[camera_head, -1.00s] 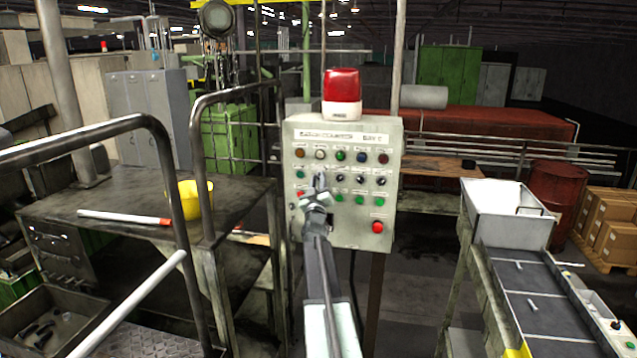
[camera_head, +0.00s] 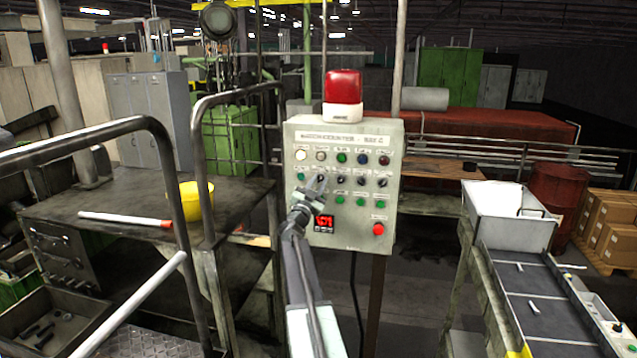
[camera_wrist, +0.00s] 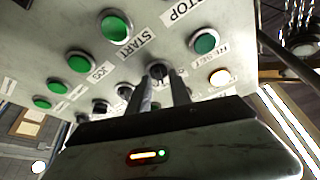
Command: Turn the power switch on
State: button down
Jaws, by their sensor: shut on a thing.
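The grey control panel (camera_head: 352,240) stands upright on a post ahead of me. My gripper (camera_head: 317,186) is at the left half of its face, and its fingers (camera_wrist: 164,92) also show in the wrist view. They are shut on a black rotary switch knob (camera_wrist: 157,70), which is partly hidden between the fingertips. I cannot read this knob's label. The panel's top-left lamp (camera_head: 300,155) glows bright; it also glows in the wrist view (camera_wrist: 218,77).
More knobs, lamps and green buttons surround the gripper, with a START button (camera_wrist: 115,26) close by. A red button (camera_head: 378,229) is at the lower right. A red beacon (camera_head: 343,90) tops the panel. Metal handrails (camera_head: 170,160) stand left, a conveyor (camera_head: 535,300) right.

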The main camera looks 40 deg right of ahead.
jog(key=shift+m+g, duration=0.3)
jog(key=shift+m, duration=0.5)
jog(key=shift+w, duration=0.1)
jog(key=c, duration=1.2)
grip_release()
jog(key=shift+o, duration=0.2)
jog(key=shift+a, duration=0.1)
jog(key=b+v, duration=0.2)
jog(key=v, duration=0.5)
jog(key=shift+a+f, duration=0.15)
jog(key=shift+a, duration=0.15)
